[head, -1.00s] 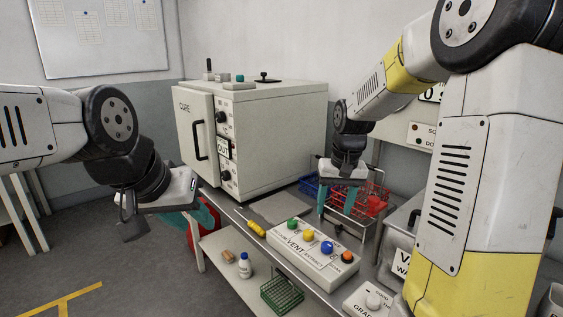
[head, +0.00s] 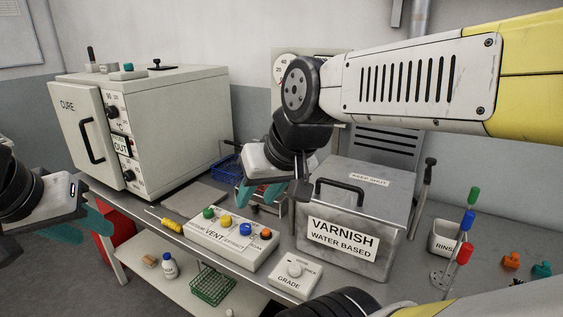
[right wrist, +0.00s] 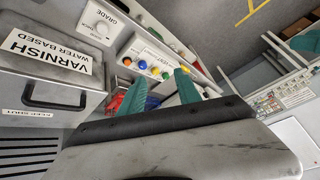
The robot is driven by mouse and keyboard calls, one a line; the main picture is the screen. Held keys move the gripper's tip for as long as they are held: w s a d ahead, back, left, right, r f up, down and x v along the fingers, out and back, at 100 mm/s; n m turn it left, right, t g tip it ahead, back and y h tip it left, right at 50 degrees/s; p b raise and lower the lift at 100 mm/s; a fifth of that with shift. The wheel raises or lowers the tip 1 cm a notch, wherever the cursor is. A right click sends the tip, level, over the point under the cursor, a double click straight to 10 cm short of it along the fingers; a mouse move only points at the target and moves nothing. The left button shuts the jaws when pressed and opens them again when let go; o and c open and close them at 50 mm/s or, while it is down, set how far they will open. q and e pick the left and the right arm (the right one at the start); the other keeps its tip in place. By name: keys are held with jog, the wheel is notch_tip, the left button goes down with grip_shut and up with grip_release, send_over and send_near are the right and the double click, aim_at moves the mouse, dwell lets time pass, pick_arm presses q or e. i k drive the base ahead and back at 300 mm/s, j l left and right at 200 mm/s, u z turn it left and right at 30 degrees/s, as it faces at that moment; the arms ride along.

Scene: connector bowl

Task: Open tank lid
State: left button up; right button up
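The varnish tank (head: 342,243) is a grey metal box labelled "VARNISH WATER BASED" on the bench, right of centre in the head view. Its lid (head: 372,177) lies flat and closed on top, with a dark bar handle (head: 340,187) near the front left. The tank also shows at the left of the right wrist view (right wrist: 50,55), with the handle (right wrist: 55,97) below its label. My right gripper (head: 258,193) has its teal fingers apart and empty, left of the tank and handle. My left gripper (head: 86,226) is at the far left, partly cut off, fingers apart and empty.
A button box (head: 231,238) and a grade dial box (head: 295,277) sit before the tank. The cure oven (head: 170,115) stands at the left. A rinse cup (head: 444,239) and a rack of coloured tools (head: 465,252) stand right of the tank.

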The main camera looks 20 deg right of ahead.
aim_at(382, 195)
jog(key=z, duration=1.55)
jog(key=i+j+u, duration=0.2)
jog(key=i, duration=0.2)
